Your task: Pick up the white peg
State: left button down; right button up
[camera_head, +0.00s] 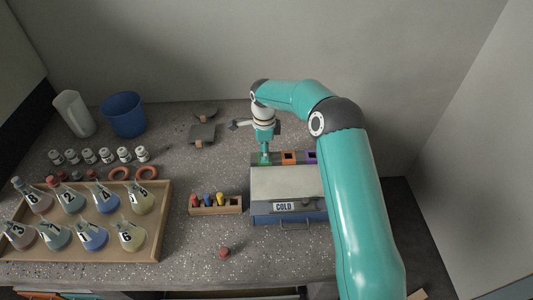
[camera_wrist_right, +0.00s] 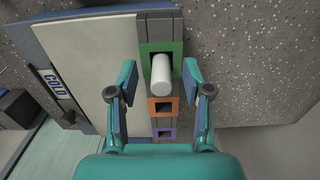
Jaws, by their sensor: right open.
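The white peg (camera_wrist_right: 161,76) sits in the green-framed socket (camera_wrist_right: 176,50) of a grey rack, seen from above in the right wrist view. My right gripper (camera_wrist_right: 160,68) is open, with one finger to each side of the peg and gaps between fingers and peg. In the head view my right gripper (camera_head: 264,153) points down at the green end of the rack, and I cannot make out the peg there. My left gripper is not in view.
Orange (camera_head: 289,157) and purple (camera_head: 311,157) sockets continue the rack, beside a box marked COLD (camera_head: 285,184). A block with coloured plugs (camera_head: 217,208), a tray of numbered flasks (camera_head: 150,240), vials, a blue bucket (camera_head: 124,115) and a white jug (camera_head: 74,114) stand to the left.

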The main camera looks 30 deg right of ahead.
grip_shut()
dwell(0.4)
